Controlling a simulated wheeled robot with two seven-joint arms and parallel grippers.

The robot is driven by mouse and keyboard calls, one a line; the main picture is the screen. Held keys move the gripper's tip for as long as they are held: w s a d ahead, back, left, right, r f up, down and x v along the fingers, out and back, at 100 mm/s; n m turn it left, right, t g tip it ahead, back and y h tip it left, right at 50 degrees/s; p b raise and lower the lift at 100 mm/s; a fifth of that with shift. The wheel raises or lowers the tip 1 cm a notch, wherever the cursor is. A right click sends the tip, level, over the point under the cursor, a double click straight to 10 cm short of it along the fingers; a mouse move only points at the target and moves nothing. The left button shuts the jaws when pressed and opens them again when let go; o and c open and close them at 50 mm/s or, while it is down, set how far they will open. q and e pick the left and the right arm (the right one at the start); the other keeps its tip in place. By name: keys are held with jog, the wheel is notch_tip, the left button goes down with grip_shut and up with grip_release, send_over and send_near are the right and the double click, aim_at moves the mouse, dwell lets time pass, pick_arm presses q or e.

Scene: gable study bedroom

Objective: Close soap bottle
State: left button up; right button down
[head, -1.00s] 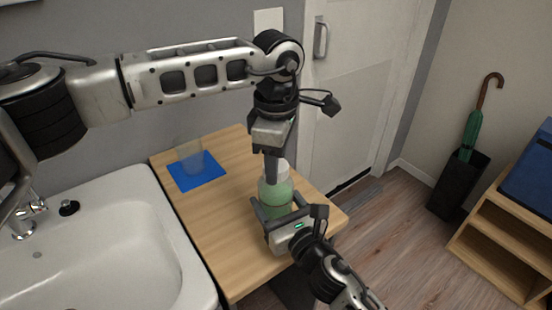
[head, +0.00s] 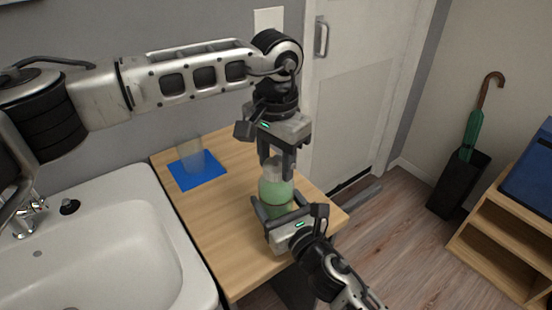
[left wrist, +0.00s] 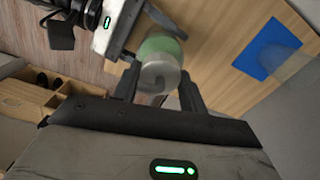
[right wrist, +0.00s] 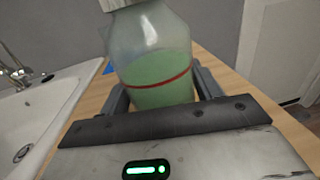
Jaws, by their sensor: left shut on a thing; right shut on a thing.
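The soap bottle (head: 276,190) is clear with green liquid and stands upright on the wooden counter. It also shows in the right wrist view (right wrist: 155,65), with a red line around it. My right gripper (head: 272,212) is shut on the bottle's lower body from the front right. My left gripper (head: 277,172) comes from above and is shut on the whitish cap at the bottle's top. In the left wrist view the cap (left wrist: 158,76) sits between the left fingers, above the green body. The cap's seat on the neck is partly hidden by the fingers.
A clear cup (head: 189,157) stands on a blue mat (head: 197,178) at the counter's back left. A white sink (head: 100,240) is left of the wooden counter (head: 215,235). A wooden shelf (head: 490,255) and umbrella stand (head: 458,185) are at the right.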

pick_arm(q)
jog(key=o, duration=0.9)
jog(key=shift+o, duration=0.2)
jog(key=shift+r, duration=2.25)
jog(key=shift+c, duration=0.4)
